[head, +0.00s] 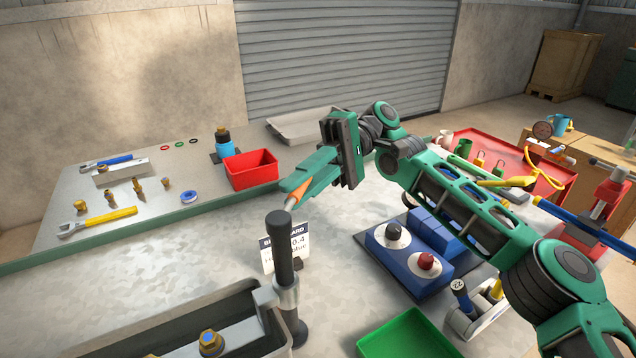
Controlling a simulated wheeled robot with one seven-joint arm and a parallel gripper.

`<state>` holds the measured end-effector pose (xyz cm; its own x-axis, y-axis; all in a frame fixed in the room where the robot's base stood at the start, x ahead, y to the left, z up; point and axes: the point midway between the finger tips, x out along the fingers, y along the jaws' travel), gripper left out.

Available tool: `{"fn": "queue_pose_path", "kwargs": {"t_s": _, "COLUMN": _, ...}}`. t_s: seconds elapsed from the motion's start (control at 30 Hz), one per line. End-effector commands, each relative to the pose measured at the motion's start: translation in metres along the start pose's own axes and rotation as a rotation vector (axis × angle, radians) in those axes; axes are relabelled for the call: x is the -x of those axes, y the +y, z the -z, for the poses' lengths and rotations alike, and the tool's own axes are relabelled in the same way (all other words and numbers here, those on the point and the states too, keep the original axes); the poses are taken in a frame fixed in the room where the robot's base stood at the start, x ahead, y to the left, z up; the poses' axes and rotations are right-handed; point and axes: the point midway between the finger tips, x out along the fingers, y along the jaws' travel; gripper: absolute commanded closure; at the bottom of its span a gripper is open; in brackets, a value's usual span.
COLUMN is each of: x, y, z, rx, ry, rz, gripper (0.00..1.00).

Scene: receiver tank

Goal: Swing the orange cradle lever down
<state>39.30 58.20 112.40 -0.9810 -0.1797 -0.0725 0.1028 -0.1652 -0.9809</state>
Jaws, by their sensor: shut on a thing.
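The orange cradle lever (296,192) shows as a short orange grip with a pale rod at its lower end. My gripper (297,188) reaches in from the right, its green fingers pointing left and closed around the orange grip. The fingers hide part of the grip. The rod runs down behind the top of a black upright post (283,245), so its pivot is hidden. The lever stands tilted, its upper end leaning right. A grey metal collar (287,292) sits low on the post.
A white sign card (271,258) stands behind the post. A grey trough (190,318) with a brass bolt is at front left. A blue box with knobs (408,255) and a green tray (408,338) lie right. A red bin (250,170) stands behind.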

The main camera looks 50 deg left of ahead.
Motion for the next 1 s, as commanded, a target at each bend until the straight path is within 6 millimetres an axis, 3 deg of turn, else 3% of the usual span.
{"fn": "queue_pose_path", "kwargs": {"t_s": 0.47, "x": 0.000, "y": 0.002, "z": 0.004, "rx": -0.003, "ry": -0.003, "rz": 0.001, "gripper": 1.00}}
{"fn": "queue_pose_path", "kwargs": {"t_s": 0.5, "x": 0.000, "y": 0.002, "z": 0.003, "rx": -0.003, "ry": -0.003, "rz": 0.001, "gripper": 0.77}}
{"fn": "queue_pose_path", "kwargs": {"t_s": 0.53, "x": 0.000, "y": 0.002, "z": 0.003, "rx": -0.003, "ry": -0.004, "rz": 0.001, "gripper": 0.69}}
{"fn": "queue_pose_path", "kwargs": {"t_s": 0.83, "x": -0.001, "y": 0.000, "z": 0.002, "rx": 0.000, "ry": -0.005, "rz": -0.001, "gripper": 0.68}}
{"fn": "queue_pose_path", "kwargs": {"t_s": 1.0, "x": 0.010, "y": 0.000, "z": -0.001, "rx": -0.001, "ry": 0.006, "rz": 0.001, "gripper": 0.68}}
